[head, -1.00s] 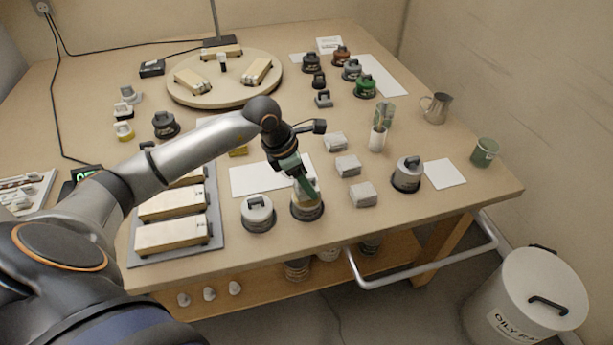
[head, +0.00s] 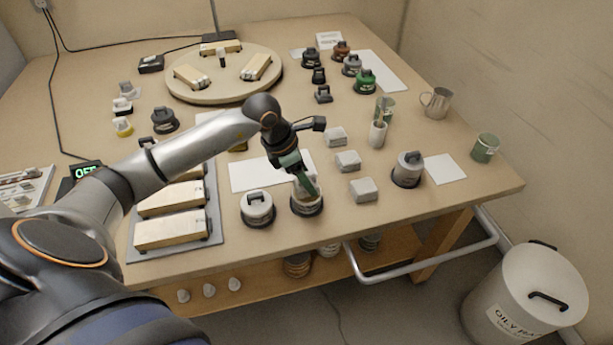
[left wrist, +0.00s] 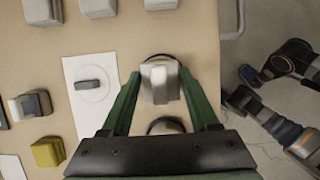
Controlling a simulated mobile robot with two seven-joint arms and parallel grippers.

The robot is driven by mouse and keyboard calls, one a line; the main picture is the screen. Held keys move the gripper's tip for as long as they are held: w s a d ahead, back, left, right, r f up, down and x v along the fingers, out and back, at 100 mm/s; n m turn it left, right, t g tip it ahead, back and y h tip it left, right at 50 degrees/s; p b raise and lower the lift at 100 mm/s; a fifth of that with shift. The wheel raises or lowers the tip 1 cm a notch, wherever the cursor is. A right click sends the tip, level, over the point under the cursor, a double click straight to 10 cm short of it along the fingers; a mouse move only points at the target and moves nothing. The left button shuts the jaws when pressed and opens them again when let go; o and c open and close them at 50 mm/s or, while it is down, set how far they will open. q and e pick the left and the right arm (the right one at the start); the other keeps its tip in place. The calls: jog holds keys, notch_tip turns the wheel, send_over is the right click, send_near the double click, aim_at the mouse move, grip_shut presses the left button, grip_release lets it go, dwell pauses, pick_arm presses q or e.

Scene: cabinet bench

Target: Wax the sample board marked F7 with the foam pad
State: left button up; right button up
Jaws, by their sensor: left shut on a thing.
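My left gripper (head: 306,188) points down over an open-looking round tin (head: 307,207) near the table's front edge. In the left wrist view its green fingers (left wrist: 160,92) are shut on a pale foam pad (left wrist: 160,80), which covers most of the tin. I cannot tell whether the pad touches what is inside. Sample boards lie in a grey tray (head: 215,228) at front left, with board (head: 172,230) nearest. The arm partly hides the far board. Board marks are too small to read, so I cannot tell which is F7. The right gripper is not seen.
A lidded tin (head: 258,209) stands close left of the gripper. Several grey blocks (head: 348,161) and another tin (head: 408,170) stand to the right. A turntable (head: 225,92) with boards is at the back. A white sheet (head: 255,177) lies behind the tins.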

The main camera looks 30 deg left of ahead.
pick_arm(q)
jog(key=shift+f+b, duration=0.45)
jog(key=shift+f, duration=0.05)
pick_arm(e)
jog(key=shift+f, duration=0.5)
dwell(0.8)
pick_arm(q)
jog(key=shift+r+p, duration=2.45)
jog(key=shift+r, duration=1.15)
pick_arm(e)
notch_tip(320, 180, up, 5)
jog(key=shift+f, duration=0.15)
